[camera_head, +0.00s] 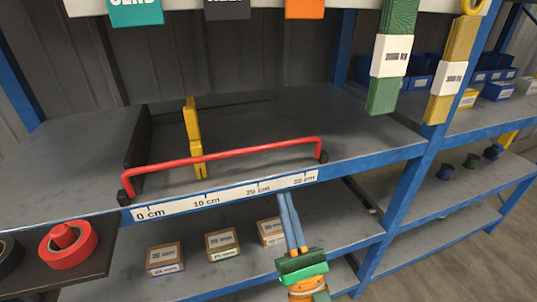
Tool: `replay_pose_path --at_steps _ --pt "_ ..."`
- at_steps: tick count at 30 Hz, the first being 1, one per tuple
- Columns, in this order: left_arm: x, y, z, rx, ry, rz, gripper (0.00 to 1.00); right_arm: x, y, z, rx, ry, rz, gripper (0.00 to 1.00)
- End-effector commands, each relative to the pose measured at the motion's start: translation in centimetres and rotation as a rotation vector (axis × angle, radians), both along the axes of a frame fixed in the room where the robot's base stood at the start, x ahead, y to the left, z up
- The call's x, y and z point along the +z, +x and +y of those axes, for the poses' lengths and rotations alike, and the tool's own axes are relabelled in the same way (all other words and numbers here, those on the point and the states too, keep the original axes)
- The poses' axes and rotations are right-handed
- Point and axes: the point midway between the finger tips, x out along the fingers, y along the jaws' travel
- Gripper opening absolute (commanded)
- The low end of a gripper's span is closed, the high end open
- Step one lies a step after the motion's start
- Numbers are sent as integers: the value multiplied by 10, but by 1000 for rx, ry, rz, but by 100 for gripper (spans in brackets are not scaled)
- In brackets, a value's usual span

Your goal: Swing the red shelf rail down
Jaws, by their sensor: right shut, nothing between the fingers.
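The red shelf rail (225,154) runs along the front edge of the upper grey shelf (270,120). My right gripper (285,197) comes up from below, with blue fingers and a green and orange body. Its fingers are shut and empty, pointing up toward the white scale strip (222,195) near the 20 cm mark, below the rail and apart from it. I cannot tell its exact distance from the shelf edge. My left gripper is not in view.
A yellow upright piece (193,135) and a black divider (140,140) stand on the shelf behind the rail. Small boxes (221,244) sit on the lower shelf. Red tape (67,245) lies on a dark tray at left. Labelled green and yellow strips (396,55) hang at upper right.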

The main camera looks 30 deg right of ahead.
Motion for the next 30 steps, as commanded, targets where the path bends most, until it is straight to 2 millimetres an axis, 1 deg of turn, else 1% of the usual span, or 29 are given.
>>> replay_pose_path --at_steps 2,5,9,15,18,21,30 --pt "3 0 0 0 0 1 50 3 2 -1 -1 -2 -1 0" --pt "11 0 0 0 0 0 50 14 12 -3 -2 -1 -2 0" --pt "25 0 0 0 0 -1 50 35 33 -8 -3 -2 -3 0" --pt "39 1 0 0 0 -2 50 57 61 -15 -2 -1 -1 0" --pt "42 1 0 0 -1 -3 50 62 69 -16 -1 -3 1 0" --pt "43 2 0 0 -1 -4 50 65 74 -18 -2 -2 2 0" --pt "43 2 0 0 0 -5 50 64 75 -18 -2 -3 3 0"
